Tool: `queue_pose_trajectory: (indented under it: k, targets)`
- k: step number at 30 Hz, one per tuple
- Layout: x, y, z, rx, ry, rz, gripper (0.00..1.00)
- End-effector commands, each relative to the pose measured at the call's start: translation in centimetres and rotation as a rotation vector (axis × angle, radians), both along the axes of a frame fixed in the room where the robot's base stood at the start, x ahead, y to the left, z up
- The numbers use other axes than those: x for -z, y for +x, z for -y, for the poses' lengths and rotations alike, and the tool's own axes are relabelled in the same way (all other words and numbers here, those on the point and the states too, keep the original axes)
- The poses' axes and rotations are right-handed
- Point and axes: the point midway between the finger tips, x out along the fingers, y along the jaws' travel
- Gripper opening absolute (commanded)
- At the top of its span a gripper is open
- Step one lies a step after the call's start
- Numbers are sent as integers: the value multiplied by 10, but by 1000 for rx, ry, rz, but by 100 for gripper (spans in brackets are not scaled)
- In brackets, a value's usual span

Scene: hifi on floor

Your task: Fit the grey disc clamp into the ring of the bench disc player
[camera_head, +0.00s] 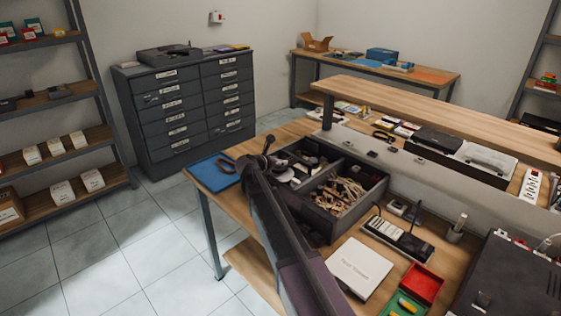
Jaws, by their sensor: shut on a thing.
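My dark arm reaches from the bottom of the picture to the left part of the near bench (345,236). At its far end my gripper (270,160) shows only as small dark parts beside a grey open box. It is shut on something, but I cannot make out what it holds. I cannot pick out the grey disc clamp. A large dark unit (512,280) stands at the lower right of the bench, partly cut off by the picture edge. I cannot tell whether it is the disc player, and no ring can be made out.
The grey box (352,212) holds clothes-peg-like pieces. A blue mat (210,172) lies at the bench's left end. A white box (359,268), a red tray (422,284) and a black handset-like device (398,238) lie to the right. A raised shelf (440,104) runs along the back.

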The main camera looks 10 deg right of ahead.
Motion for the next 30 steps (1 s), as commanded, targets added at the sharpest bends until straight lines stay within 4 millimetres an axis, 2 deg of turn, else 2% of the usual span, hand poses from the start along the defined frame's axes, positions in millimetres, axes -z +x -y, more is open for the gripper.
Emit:
queue_pose_trajectory:
  k: [10,11,14,15,30]
  targets:
    - [4,0,0,0,0,0,15]
    - [4,0,0,0,0,0,61]
    - [4,0,0,0,0,0,91]
    - [4,0,0,0,0,0,95]
    - [4,0,0,0,0,0,95]
